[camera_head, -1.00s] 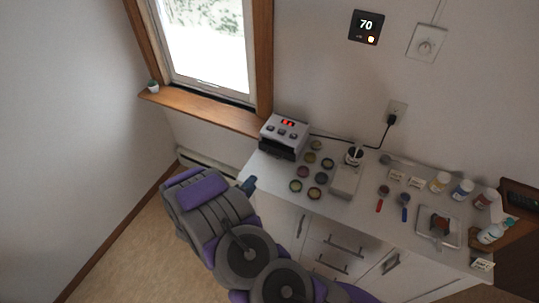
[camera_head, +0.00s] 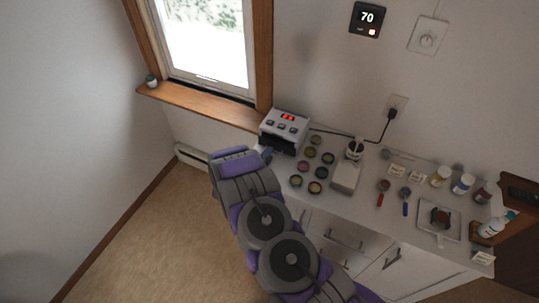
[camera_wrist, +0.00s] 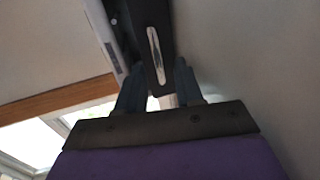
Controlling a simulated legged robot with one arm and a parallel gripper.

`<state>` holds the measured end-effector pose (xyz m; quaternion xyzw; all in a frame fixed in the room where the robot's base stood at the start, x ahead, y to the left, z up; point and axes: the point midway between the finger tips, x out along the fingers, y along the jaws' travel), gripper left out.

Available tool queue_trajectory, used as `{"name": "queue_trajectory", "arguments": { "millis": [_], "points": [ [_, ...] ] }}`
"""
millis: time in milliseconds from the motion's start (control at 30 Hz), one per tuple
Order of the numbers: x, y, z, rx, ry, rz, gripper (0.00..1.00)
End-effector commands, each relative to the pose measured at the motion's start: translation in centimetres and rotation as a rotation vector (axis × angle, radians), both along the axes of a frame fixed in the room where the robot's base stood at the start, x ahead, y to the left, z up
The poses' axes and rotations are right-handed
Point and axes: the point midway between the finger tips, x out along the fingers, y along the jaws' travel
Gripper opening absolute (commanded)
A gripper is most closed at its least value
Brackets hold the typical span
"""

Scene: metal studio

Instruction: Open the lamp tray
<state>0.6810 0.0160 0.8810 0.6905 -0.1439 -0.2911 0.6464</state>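The lamp (camera_head: 286,122) is a white box with a red lit display, standing at the left end of the white counter. Its black tray front (camera_head: 277,144) shows low on the side facing me; the tray looks closed. In the wrist view, the black tray front (camera_wrist: 148,25) carries a slim silver handle (camera_wrist: 156,55). My gripper (camera_wrist: 160,64) is open, with the handle in line with the gap between its two fingers. I cannot tell whether a finger touches it. In the head view, my gripper (camera_head: 264,155) is just in front of the tray, partly hidden by my arm.
Several small round pots (camera_head: 309,152) stand right of the lamp. A small white box (camera_head: 345,177), brushes, bottles (camera_head: 463,184) and a small tray (camera_head: 440,219) lie farther right. The window sill (camera_head: 205,106) is behind on the left. The floor at left is clear.

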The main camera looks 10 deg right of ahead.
Motion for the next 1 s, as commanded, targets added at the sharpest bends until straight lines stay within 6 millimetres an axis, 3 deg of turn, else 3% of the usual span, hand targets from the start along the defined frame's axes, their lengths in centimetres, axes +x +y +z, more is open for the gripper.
{"name": "queue_trajectory", "arguments": {
  "millis": [467,833,1000],
  "points": [
    [1.02,-1.27,-0.31,0.006,0.002,0.0,0.36],
    [1.02,-0.83,-0.31,0.002,0.001,0.001,0.01],
    [1.08,-0.75,-0.36,0.002,0.002,0.003,0.0]
  ]
}}
